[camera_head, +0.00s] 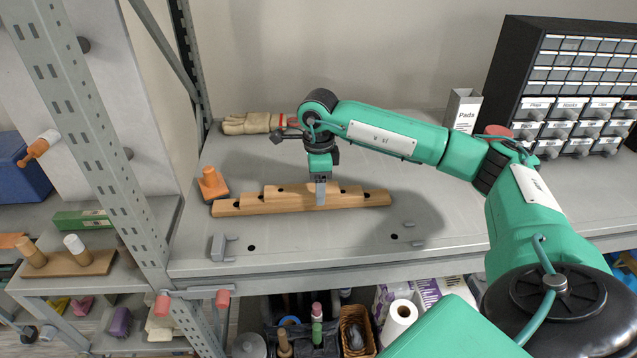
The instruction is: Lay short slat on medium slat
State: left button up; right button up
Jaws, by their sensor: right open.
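A stepped stack of pale wooden slats lies on the grey shelf top in the head view. The long slat (285,205) is at the bottom. The medium slat (250,199) lies on it, and the short slat (292,190) lies on top, roughly centred. My right gripper (320,192) points down at the right part of the stack, its fingers in front of or around the short slat; which, I cannot tell. The fingers hide part of the slats. The gripper is open. My left gripper is out of view.
An orange block (212,184) stands just left of the stack, and a glove (248,123) lies behind. A grey bracket (218,247) sits at the front left. A drawer cabinet (560,90) stands at the back right. The rack post (100,150) rises at left.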

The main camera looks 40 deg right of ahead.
notch_tip(320, 180, up, 14)
jog(key=b, duration=0.2)
dwell(0.4)
